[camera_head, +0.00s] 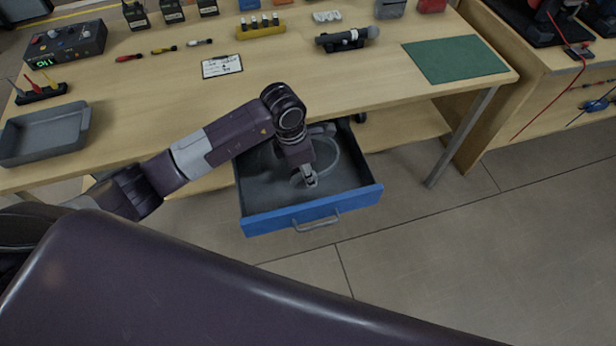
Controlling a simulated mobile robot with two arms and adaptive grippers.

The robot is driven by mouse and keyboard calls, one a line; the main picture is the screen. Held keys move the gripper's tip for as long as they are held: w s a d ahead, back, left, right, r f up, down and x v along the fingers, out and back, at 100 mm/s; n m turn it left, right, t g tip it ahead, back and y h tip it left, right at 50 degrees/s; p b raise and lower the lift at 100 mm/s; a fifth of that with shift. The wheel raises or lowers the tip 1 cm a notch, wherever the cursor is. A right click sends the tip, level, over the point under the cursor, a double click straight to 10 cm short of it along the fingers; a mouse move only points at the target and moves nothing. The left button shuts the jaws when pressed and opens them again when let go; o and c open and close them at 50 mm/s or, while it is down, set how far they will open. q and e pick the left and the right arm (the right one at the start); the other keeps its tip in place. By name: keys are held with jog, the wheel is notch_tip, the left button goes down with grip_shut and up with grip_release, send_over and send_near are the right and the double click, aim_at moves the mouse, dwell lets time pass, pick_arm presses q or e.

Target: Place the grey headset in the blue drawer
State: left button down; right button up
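The blue drawer (270,218) is pulled out from under the wooden table, with its grey handle facing the front. The grey headset (334,158) is inside the drawer, its curved band showing to the right of my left gripper; part of it is hidden behind my wrist. My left gripper (309,180) points down inside the drawer, right at the headset. The fingers are too small to tell whether they are open or shut on it. My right gripper is not in view.
Several screwdrivers lie near the back left. A table leg (461,137) stands right of the drawer. The floor before the drawer is clear.

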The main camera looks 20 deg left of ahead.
pick_arm(q)
notch_tip(320, 180, down, 3)
jog(key=shift+r, duration=0.2)
jog(key=shift+f, duration=0.25)
jog(key=c, duration=1.6)
grip_release()
jog(key=shift+r, duration=0.15)
